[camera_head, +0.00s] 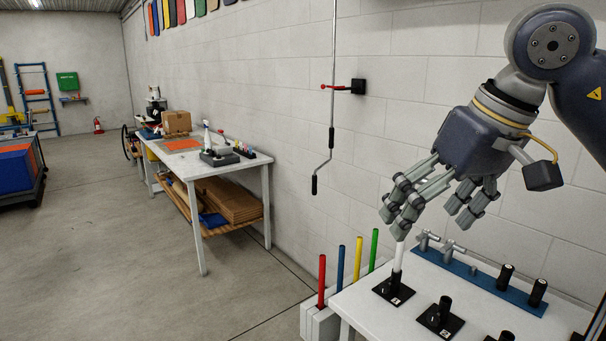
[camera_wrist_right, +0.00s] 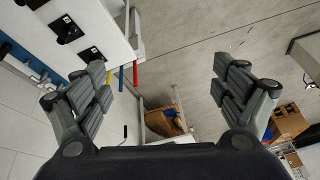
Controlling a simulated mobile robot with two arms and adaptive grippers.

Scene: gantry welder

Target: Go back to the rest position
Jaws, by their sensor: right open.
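My right gripper (camera_head: 432,212) hangs from the upper right in the head view, above the near white table (camera_head: 365,308). Its jaws are open, with nothing between them; the right wrist view also shows the spread fingers (camera_wrist_right: 160,92). A white upright rod (camera_head: 398,259) stands in a black numbered base (camera_head: 394,291) on the table. Its top is just under the left fingertips in the head view; I cannot tell whether they touch. My left gripper is not in view.
A blue rack (camera_head: 515,292) with metal fittings and black cylinders lies on the near table. Red (camera_head: 321,282), blue (camera_head: 340,266), yellow and green rods stand beside it. A crank rod (camera_head: 331,100) hangs on the wall.

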